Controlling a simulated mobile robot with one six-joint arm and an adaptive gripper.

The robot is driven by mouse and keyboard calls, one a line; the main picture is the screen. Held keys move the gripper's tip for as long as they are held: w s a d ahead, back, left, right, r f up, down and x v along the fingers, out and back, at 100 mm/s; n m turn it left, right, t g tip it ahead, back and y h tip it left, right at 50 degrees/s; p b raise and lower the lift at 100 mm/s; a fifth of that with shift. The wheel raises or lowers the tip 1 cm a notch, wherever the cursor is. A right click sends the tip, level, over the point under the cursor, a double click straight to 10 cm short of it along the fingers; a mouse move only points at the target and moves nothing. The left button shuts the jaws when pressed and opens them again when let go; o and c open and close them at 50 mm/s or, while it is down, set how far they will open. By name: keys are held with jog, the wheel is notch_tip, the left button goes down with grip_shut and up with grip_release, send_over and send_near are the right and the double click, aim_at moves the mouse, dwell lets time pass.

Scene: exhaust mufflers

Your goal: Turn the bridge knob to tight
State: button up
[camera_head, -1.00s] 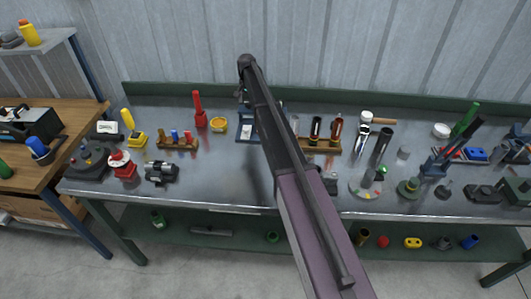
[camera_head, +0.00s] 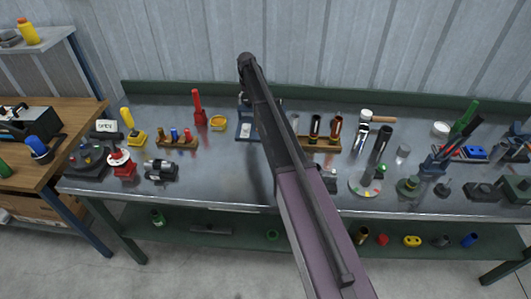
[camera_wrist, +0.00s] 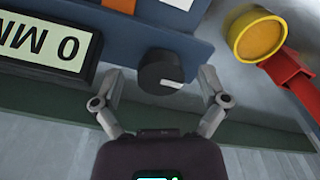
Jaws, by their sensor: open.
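A round black knob (camera_wrist: 160,73) with a white pointer mark sits on the front of a blue unit (camera_wrist: 215,25) in the wrist view. The mark points to the right. My gripper (camera_wrist: 161,78) is open, with one finger on each side of the knob and visible space beside it. I cannot tell whether either fingertip touches it. In the head view the blue unit (camera_head: 240,137) stands at the back middle of the metal bench, partly hidden by my arm. The knob is not discernible there.
A black-framed display (camera_wrist: 45,45) with upside-down lettering is left of the knob. A yellow round cup (camera_wrist: 258,38) and a red object (camera_wrist: 292,75) are to its right. The metal bench (camera_head: 225,180) holds many tools, with bare metal in front of the blue unit.

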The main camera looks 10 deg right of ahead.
aim_at(249, 100)
jog(key=n, duration=0.7)
jog(key=shift+n, duration=0.4)
jog(key=shift+r+p, duration=0.3)
notch_tip(249, 100, up, 13)
jog(key=p, duration=1.3)
jog(key=s+f+m+b, duration=0.2)
jog(key=s+f+b, duration=0.3)
jog(key=s, duration=0.5)
jog(key=s+f+m+b, duration=0.2)
jog(key=s+f+b, duration=0.2)
jog(key=s, duration=0.7)
jog(key=s+f+m+b, duration=0.2)
jog(key=s+f+b, duration=0.3)
jog(key=s, duration=0.6)
jog(key=shift+f+b, duration=0.3)
jog(key=shift+f, duration=0.05)
jog(key=s+m, duration=0.2)
jog(key=s, duration=1.1)
jog(key=shift+m, duration=0.3)
